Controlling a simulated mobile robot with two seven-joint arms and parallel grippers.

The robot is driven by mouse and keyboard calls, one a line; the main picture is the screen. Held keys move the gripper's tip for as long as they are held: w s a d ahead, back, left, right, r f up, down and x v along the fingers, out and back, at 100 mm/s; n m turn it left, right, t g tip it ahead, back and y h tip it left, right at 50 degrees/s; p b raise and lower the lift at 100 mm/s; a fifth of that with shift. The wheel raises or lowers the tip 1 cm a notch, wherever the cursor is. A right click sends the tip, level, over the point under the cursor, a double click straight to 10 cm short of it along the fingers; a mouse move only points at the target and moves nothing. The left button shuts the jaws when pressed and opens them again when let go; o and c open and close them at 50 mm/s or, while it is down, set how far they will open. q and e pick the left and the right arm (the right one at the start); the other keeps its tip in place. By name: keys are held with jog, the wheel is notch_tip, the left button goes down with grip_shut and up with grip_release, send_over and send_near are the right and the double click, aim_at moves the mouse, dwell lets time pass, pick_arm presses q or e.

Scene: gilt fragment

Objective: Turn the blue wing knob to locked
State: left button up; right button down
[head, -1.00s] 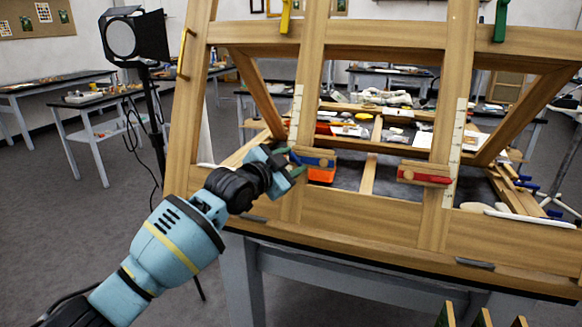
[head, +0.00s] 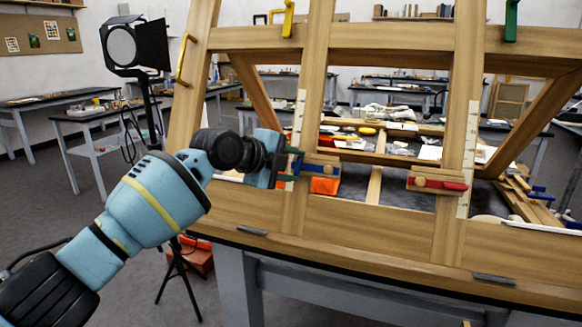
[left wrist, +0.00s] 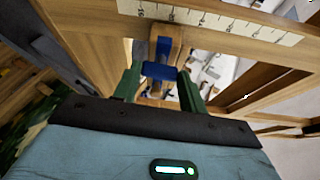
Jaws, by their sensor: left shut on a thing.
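The blue wing knob (head: 318,172) sits on a small wooden block at the left upright of the wooden frame. My left gripper (head: 291,166) reaches it from the left, with its dark green fingers at the knob. In the left wrist view, the blue wing (left wrist: 158,71) lies between the two green fingers of my left gripper (left wrist: 158,88), which is shut on it. The fingers hide part of the knob, and I cannot read any locked mark. My right gripper is not in view.
A red wing knob (head: 452,185) sits on the right upright. A yellow handle (head: 289,18) and a green handle (head: 511,20) are on the top rail. White scales (head: 467,150) run along the uprights. A studio lamp (head: 135,45) stands at the left, behind my arm.

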pick_arm(q)
jog(key=shift+r+m+g+y, duration=0.3)
jog(key=shift+m, duration=0.6)
jog(key=shift+d+r+m+y+p, duration=0.15)
jog(key=shift+m+y+p, duration=0.35)
jog(key=shift+m, duration=0.7)
jog(key=m+g+y+p, duration=0.1)
jog(key=m, duration=0.2)
jog(key=shift+d+r+m+y, duration=0.1)
jog(key=shift+d+m+y, duration=0.05)
jog(key=shift+m+y, duration=0.25)
jog(key=m+y, duration=0.2)
jog(key=m, duration=0.1)
jog(key=shift+d+p, duration=0.15)
jog(key=shift+p, duration=0.2)
jog(key=shift+m+y, duration=0.7)
jog(key=shift+m, duration=0.6)
jog(key=shift+d, duration=0.1)
jog(key=o, duration=1)
